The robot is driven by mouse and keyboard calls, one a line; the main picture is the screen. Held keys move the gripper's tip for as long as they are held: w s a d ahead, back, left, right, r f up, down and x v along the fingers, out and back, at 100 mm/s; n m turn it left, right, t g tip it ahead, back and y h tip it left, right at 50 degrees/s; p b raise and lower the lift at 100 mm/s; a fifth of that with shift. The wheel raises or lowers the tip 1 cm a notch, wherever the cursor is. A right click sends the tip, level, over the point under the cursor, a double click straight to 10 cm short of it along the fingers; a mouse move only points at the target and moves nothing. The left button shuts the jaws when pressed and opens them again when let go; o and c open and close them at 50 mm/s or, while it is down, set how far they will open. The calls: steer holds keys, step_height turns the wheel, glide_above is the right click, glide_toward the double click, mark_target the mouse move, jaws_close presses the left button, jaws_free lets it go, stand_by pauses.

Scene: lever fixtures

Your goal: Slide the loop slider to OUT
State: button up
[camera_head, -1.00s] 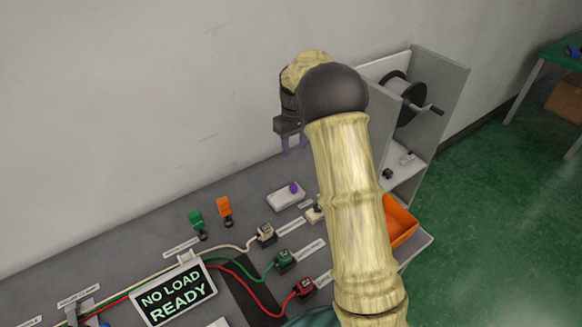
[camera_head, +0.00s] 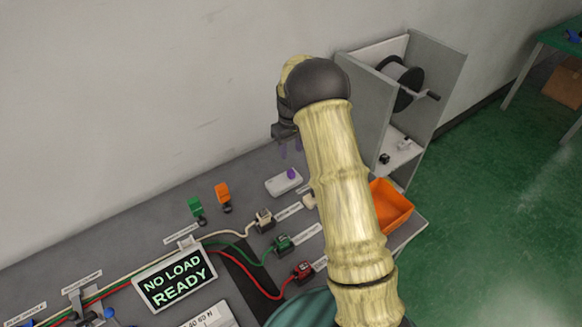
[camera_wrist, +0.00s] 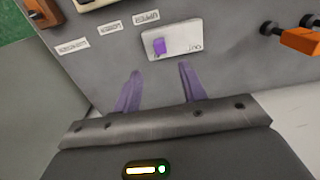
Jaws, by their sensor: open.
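The loop slider appears to be the white plate (camera_head: 278,186) with a purple knob (camera_head: 291,174) on the grey bench, below my gripper in the head view. In the wrist view the plate (camera_wrist: 182,38) lies just beyond my fingertips. Its purple knob (camera_wrist: 159,46) sits at the plate's left end there, and small upside-down lettering, seemingly OUT, is at the right end. My gripper (camera_head: 290,149) has its two purple fingers apart and empty above the bench. In the wrist view the gripper (camera_wrist: 160,69) is roughly in line with the knob, not touching it.
Green (camera_head: 196,208) and orange (camera_head: 223,195) levers stand left of the plate. Wired plugs and a "NO LOAD READY" sign (camera_head: 173,278) are nearer. An orange bin (camera_head: 393,203) and a grey cabinet with a spool (camera_head: 403,85) are at the right. A wall stands behind.

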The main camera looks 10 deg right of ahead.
mark_target(291, 171)
step_height(291, 171, down, 10)
steer(key=shift+r+p, duration=0.15)
steer(key=shift+p, duration=0.6)
steer(key=c, duration=0.9)
steer(key=shift+o, duration=0.2)
